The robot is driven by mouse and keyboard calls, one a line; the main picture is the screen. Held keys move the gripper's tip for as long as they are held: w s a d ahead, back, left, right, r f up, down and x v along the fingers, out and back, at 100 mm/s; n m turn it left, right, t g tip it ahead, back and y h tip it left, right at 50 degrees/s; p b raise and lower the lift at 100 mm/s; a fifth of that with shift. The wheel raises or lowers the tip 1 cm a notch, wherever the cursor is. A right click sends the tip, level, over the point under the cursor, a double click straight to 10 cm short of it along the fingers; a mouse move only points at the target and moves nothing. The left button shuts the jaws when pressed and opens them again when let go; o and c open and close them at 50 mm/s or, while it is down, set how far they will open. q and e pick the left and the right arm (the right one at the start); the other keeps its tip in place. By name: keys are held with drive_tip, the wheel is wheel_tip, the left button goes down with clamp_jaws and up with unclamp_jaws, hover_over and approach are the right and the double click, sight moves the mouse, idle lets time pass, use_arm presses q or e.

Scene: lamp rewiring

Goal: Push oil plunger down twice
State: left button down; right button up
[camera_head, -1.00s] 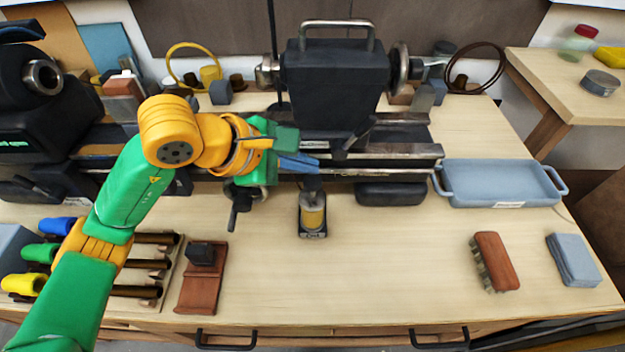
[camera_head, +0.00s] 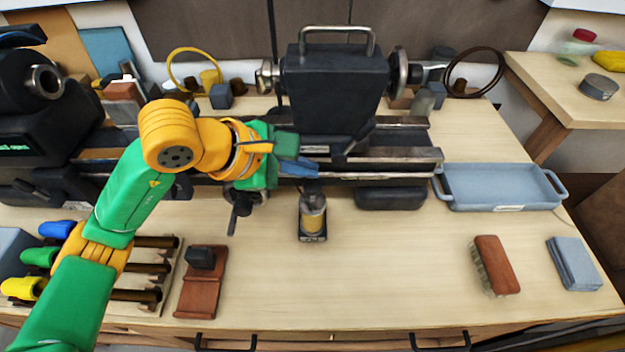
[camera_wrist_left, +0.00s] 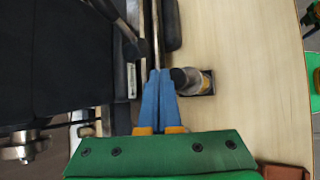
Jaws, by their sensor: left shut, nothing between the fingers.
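The oil can (camera_head: 312,218), a small jar with a yellowish body and a dark top, stands upright on the bench in front of the lathe. It also shows in the left wrist view (camera_wrist_left: 195,81), just right of the fingertips. My left gripper (camera_head: 312,169) is shut and empty. Its blue fingers (camera_wrist_left: 159,76) are pressed together, above and slightly behind the oil can's top in the head view. I cannot tell whether the fingertips touch the plunger (camera_wrist_left: 178,76). My right gripper is out of view.
The dark lathe (camera_head: 335,85) with its metal rails stands behind. A blue-grey tray (camera_head: 500,205) sits at the right. A brush (camera_head: 497,264) and a grey block (camera_head: 574,262) lie front right. Chisels with coloured handles (camera_head: 40,255) lie at left. The front middle of the bench is clear.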

sight(310, 184)
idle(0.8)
use_arm(q)
drive_tip(key=shift+f+b, duration=0.4)
drive_tip(key=shift+b, duration=0.25)
drive_tip(key=shift+s+f+b, duration=0.1)
drive_tip(key=shift+f+b, duration=1.2)
drive_tip(key=shift+b, duration=0.3)
idle(1.0)
idle(0.4)
drive_tip(key=shift+r+p, duration=1)
drive_tip(key=shift+r, duration=0.7)
wheel_tip(310, 184, up, 5)
drive_tip(key=p, duration=0.3)
drive_tip(key=shift+r+p, duration=0.1)
drive_tip(key=shift+p, duration=0.2)
